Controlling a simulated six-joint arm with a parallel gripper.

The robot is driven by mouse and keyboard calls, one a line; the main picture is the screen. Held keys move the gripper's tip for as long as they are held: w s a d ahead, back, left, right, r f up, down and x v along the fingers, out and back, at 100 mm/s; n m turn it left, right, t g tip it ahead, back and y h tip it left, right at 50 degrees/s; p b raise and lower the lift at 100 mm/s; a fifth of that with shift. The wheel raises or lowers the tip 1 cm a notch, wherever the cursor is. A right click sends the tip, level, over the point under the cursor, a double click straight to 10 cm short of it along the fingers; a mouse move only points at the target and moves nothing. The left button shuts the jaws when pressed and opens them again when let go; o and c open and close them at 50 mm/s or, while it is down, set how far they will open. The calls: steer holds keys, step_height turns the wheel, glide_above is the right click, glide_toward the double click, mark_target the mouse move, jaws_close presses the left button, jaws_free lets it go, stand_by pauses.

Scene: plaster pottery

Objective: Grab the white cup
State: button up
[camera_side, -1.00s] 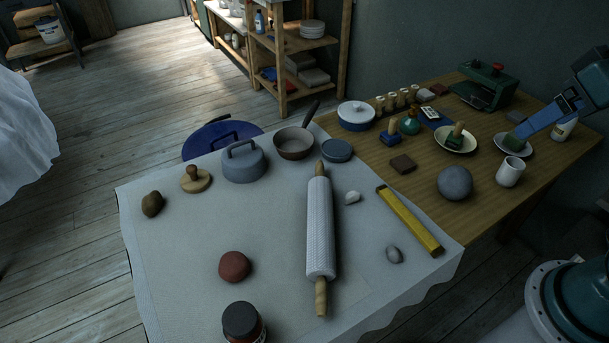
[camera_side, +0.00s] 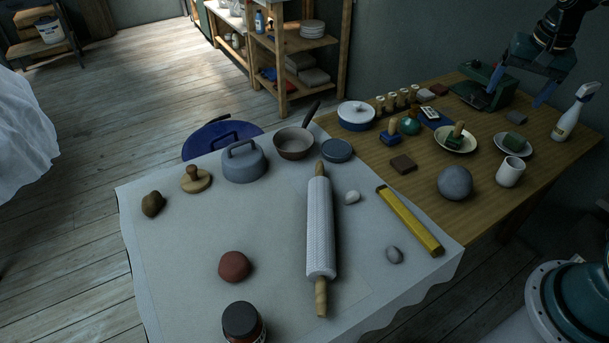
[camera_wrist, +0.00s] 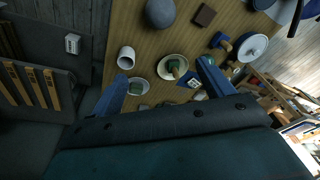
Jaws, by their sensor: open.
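The white cup (camera_side: 510,173) stands upright on the wooden table, near its right front edge. It also shows in the wrist view (camera_wrist: 126,57), left of centre and beyond the tip of my left finger. My gripper (camera_side: 519,92) is open and empty, raised over the back right of the table, behind the cup and well apart from it. In the wrist view my gripper's (camera_wrist: 163,78) two blue fingers are spread wide, with nothing held between them.
A saucer with a green block (camera_side: 514,144) sits just behind the cup. A grey ball (camera_side: 455,183) is left of it. A white spray bottle (camera_side: 574,112) stands at the right. A bowl (camera_side: 441,142) and green machine (camera_side: 483,90) are further back. Bare wood surrounds the cup.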

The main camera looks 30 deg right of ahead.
steer(key=d+f+m+g, duration=0.1)
steer(key=d+f+m, duration=0.2)
steer(key=d+f, duration=0.5)
steer(key=m+g+y, duration=0.1)
steer(key=m, duration=0.3)
glide_toward(516, 162)
steer(key=shift+a+f, duration=0.2)
steer(key=shift+f, duration=3.65)
steer(key=shift+f, duration=2.6)
steer(key=c, duration=1.1)
steer(key=shift+c, duration=0.2)
